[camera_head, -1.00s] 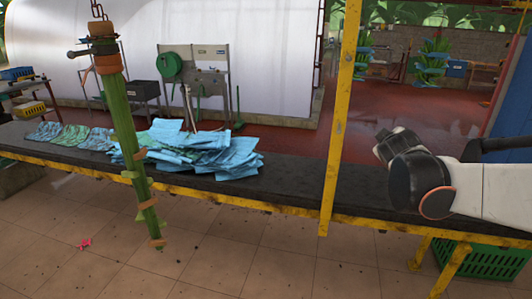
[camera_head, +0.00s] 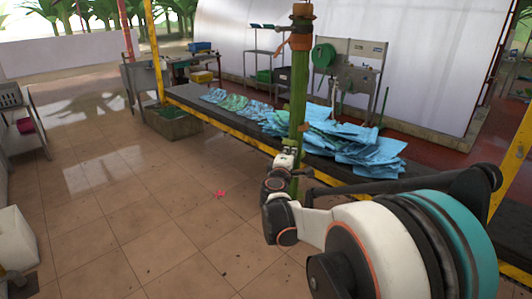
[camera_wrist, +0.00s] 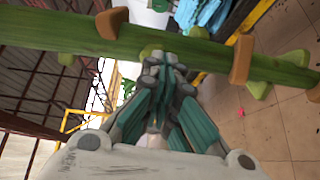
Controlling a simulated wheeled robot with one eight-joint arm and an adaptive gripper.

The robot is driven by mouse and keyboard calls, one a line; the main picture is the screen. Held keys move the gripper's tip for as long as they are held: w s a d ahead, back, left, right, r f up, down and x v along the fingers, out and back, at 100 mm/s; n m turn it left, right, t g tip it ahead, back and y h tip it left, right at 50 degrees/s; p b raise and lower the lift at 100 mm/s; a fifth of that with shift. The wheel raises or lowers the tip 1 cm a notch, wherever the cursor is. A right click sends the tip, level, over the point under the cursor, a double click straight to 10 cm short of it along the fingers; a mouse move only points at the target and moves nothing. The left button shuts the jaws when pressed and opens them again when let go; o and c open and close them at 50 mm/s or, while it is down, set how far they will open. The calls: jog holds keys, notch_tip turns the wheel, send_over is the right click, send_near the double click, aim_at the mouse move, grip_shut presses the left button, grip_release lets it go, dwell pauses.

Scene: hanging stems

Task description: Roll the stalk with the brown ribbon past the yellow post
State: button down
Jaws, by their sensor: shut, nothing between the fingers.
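The green stalk (camera_head: 299,95) hangs nearly upright in the middle of the head view, with a brown ribbon (camera_head: 300,42) near its top. In the wrist view the stalk (camera_wrist: 200,50) runs across the upper part, with brown and green stubs along it. My gripper (camera_head: 288,163) is at the stalk's lower part, which is partly hidden behind my arm. In the wrist view the shut fingers of my gripper (camera_wrist: 162,62) point at the stalk's side, with nothing between them; I cannot tell if they touch. A yellow post (camera_head: 513,165) stands at the right, another yellow post (camera_head: 153,50) at the left.
A long dark table (camera_head: 210,108) with a yellow edge runs behind the stalk, bearing blue sheets (camera_head: 350,140). A planter box (camera_head: 172,122) stands under its left end. The tiled floor at left is open, with a small pink scrap (camera_head: 220,193). A rack (camera_head: 18,130) stands far left.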

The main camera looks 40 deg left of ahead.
jog(key=s+a+f+n+y, duration=0.2)
jog(key=s+a+f, duration=0.1)
jog(key=s+a, duration=0.4)
jog(key=f+b+x, duration=0.1)
jog(key=b+x, duration=0.2)
jog(key=x, duration=0.7)
jog(key=shift+w+d+r+b, duration=0.15)
jog(key=shift+d, duration=0.4)
jog(key=shift+w+d+r+b, duration=0.1)
jog(key=shift+w+d+r, duration=0.05)
jog(key=shift+d, duration=0.45)
jog(key=shift+w+d+r+b, duration=0.1)
jog(key=shift+w+d+b, duration=0.1)
jog(key=shift+d, duration=0.35)
jog(key=d, duration=0.8)
jog(key=shift+s+d, duration=0.15)
jog(key=shift+d, duration=0.2)
jog(key=shift+a, duration=0.1)
